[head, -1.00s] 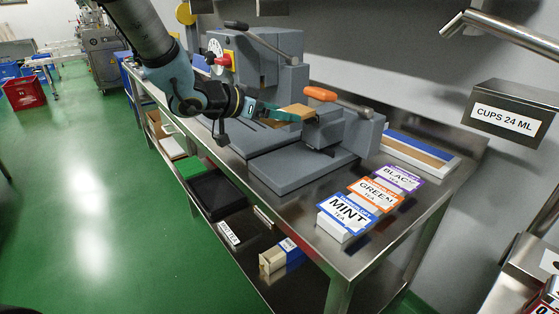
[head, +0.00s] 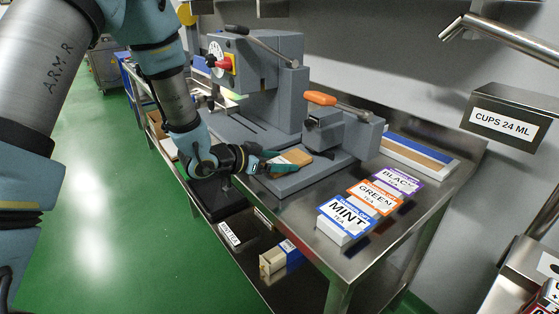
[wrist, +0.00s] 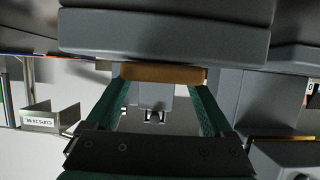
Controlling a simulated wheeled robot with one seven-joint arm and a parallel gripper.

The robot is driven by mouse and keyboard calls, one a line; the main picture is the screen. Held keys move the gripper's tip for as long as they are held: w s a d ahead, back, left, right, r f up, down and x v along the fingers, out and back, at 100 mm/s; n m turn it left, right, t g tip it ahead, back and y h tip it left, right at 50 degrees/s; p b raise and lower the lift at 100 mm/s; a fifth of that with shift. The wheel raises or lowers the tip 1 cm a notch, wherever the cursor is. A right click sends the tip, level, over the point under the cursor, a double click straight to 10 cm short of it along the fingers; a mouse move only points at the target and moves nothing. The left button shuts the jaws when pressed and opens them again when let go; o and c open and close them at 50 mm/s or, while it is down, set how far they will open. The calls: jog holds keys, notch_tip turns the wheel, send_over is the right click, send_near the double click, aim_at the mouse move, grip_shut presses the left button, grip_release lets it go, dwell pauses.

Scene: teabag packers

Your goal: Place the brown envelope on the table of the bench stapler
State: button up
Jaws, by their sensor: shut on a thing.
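The bench stapler (head: 322,134) is a grey machine with an orange handle. Its table (head: 308,182) is a flat grey plate at its front. My gripper (head: 279,161), with teal fingers, is over the front left part of this table. It is shut on the brown envelope (head: 294,157), which lies nearly flat just left of the stapler head. In the wrist view, the envelope (wrist: 163,74) spans between the two fingertips, close against the grey slab (wrist: 165,42). I cannot tell whether the envelope touches the table.
MINT (head: 346,216), GREEN (head: 374,196) and BLACK (head: 399,180) tea boxes stand on the steel bench to the right. A taller grey machine with a red knob (head: 215,59) stands behind on the left. A framed panel (head: 420,153) lies behind the boxes.

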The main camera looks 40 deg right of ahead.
jog(key=shift+f, duration=0.1)
jog(key=o, duration=1.1)
jog(key=shift+r, duration=0.25)
jog(key=b+v, duration=0.2)
jog(key=v, duration=1)
jog(key=shift+f, duration=0.1)
